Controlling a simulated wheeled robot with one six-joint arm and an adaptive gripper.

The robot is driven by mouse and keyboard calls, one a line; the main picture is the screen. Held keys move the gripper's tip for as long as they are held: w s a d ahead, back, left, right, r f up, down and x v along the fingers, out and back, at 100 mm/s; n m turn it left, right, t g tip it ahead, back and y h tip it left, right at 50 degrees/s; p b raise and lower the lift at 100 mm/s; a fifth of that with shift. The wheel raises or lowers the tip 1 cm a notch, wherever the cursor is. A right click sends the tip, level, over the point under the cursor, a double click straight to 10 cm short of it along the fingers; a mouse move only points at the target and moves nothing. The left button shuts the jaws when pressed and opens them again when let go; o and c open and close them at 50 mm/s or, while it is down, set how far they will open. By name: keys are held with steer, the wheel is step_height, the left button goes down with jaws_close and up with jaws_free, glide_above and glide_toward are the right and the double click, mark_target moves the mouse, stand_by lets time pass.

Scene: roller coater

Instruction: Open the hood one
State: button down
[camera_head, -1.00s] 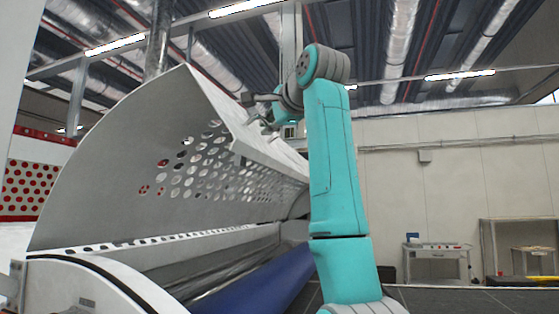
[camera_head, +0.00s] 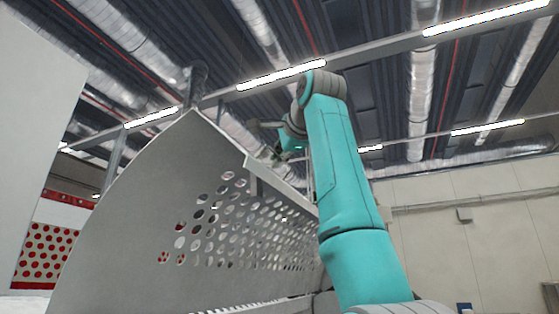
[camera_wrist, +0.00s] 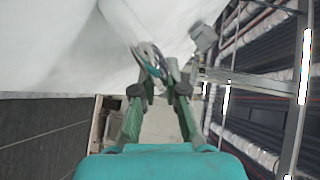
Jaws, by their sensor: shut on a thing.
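The hood (camera_head: 150,225) is a large pale grey curved cover with rows of round holes, standing raised in the head view. My gripper (camera_head: 277,157) is at the hood's upper front edge, at the end of my teal arm. In the wrist view the two fingers of my gripper (camera_wrist: 155,62) come together at the edge of the white hood (camera_wrist: 75,45). They are shut on the hood's edge; the exact part between the fingertips is too small and blurred to tell.
A ceiling with ducts and lamps (camera_head: 282,74) is above. A pale wall (camera_head: 450,215) stands at the right. A panel with red dots (camera_head: 45,252) is at the far left. The space above the hood looks free.

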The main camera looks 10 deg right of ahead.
steer(key=c, duration=1.2)
jaws_free()
steer(key=s+d+r, duration=0.1)
steer(key=s, duration=1)
steer(key=shift+s+d+r, duration=0.3)
steer(key=shift+s+d, duration=0.05)
steer(key=shift+d, duration=0.05)
